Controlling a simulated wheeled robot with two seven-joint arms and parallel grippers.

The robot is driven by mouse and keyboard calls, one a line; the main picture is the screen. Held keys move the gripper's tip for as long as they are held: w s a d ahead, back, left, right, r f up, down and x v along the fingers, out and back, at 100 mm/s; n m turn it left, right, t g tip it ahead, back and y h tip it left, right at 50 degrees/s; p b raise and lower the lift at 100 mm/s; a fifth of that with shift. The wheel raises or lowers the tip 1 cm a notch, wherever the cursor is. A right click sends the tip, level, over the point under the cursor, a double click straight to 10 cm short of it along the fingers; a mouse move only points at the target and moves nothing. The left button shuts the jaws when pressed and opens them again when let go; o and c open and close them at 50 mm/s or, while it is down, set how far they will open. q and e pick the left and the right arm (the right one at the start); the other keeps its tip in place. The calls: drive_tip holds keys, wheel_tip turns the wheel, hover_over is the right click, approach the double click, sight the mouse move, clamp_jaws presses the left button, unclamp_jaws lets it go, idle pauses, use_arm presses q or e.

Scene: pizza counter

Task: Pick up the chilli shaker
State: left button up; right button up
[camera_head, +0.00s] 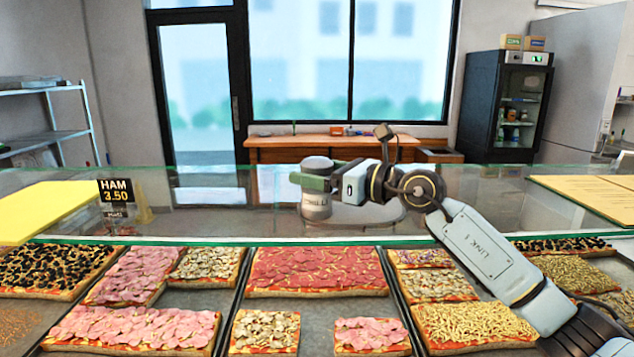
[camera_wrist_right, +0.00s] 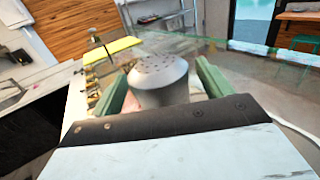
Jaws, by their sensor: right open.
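The chilli shaker (camera_head: 316,205) is a grey cylinder with a domed top and a dark label, standing upright on the glass counter top. In the right wrist view its perforated lid (camera_wrist_right: 160,72) shows between the two green fingers. My right gripper (camera_head: 308,182) reaches in from the right, with its green fingers around the upper part of the shaker. In the right wrist view the right gripper (camera_wrist_right: 160,85) is open, with a finger on each side of the shaker; a gap shows at the right finger. My left gripper is not in view.
The glass counter top (camera_head: 235,207) spans the view above trays of several pizzas (camera_head: 315,271). The glass around the shaker is mostly clear.

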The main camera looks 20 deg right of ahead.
drive_tip(key=shift+x, duration=1.05)
drive_tip(key=c, duration=1)
drive_tip(key=shift+c, duration=0.2)
drive_tip(key=shift+r, duration=0.15)
wheel_tip(320, 180, up, 28)
drive_tip(key=shift+p, duration=0.45)
